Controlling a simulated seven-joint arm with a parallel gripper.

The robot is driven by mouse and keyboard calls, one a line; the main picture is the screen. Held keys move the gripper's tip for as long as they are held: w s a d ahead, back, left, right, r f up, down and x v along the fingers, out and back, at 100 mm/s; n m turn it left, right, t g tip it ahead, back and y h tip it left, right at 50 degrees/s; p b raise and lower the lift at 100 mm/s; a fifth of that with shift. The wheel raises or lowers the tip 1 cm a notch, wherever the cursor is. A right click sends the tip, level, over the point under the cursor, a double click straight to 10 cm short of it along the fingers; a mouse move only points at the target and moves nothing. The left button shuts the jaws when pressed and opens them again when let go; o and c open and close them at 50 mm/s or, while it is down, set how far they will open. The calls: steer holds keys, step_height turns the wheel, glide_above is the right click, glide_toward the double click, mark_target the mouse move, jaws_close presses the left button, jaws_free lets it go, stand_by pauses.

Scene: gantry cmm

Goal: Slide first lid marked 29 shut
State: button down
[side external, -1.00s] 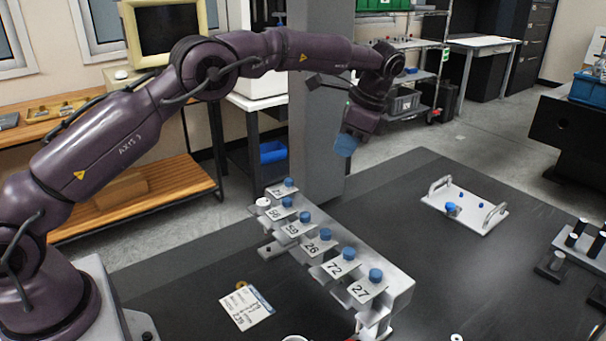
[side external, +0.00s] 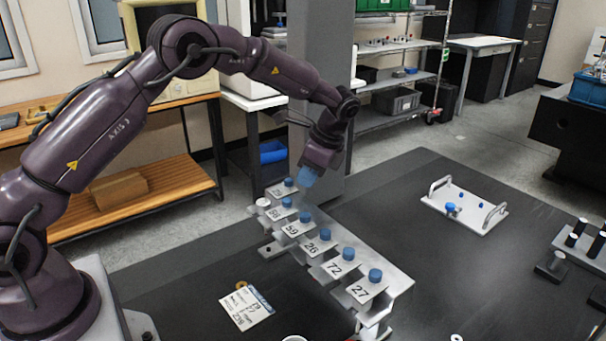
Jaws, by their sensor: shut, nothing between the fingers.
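A silver block (side external: 392,285) carries a row of lid plates, each with a numbered label and a blue knob. The farthest lid (side external: 278,191) has a small label that appears to read 29, with its blue knob (side external: 289,182) on its right. The labels nearer the camera include 59, 26, 72 and 27. The plates stick out on the block's left side; how far the farthest lid stands out is hard to tell. My gripper (side external: 307,183) is shut and empty, pointing down just right of the farthest knob and apparently above the block. Its blue tip is blurred, and contact is not visible.
A grey column (side external: 315,60) stands close behind my gripper. A paper card (side external: 246,307) lies left of the block. A white tray with handles (side external: 482,216) sits at right, with black cylinders on a stand (side external: 575,250) beyond. Dark table between is clear.

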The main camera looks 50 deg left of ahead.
steer(key=shift+s+a, duration=0.3)
steer(key=shift+a, duration=0.1)
steer(key=shift+s, duration=2.6)
